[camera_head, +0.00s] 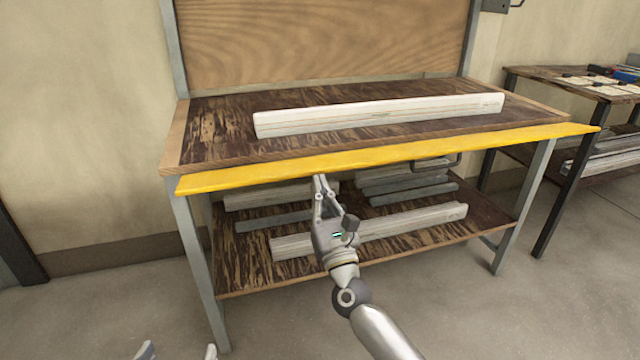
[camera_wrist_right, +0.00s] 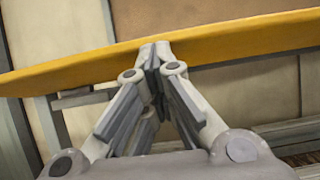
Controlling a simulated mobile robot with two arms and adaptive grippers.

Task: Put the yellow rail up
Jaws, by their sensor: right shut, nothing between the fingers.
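The yellow rail (camera_head: 390,157) runs along the front edge of the workbench, slightly tilted in the picture, from the left corner past the right corner. My right gripper (camera_head: 320,178) is shut and empty, its fingertips at the lower edge of the rail, left of its middle. In the right wrist view the yellow rail (camera_wrist_right: 230,42) crosses above and behind the closed fingertips (camera_wrist_right: 155,50); whether they touch it I cannot tell. Two light tips at the bottom left of the head view look like my left gripper (camera_head: 180,352); most of it is cut off by the frame edge.
A white profile (camera_head: 380,115) lies on the bench top (camera_head: 230,130). The lower shelf (camera_head: 245,275) holds several white and grey profiles. A dark handle (camera_head: 437,163) hangs under the rail at the right. A second table (camera_head: 540,75) stands at the right.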

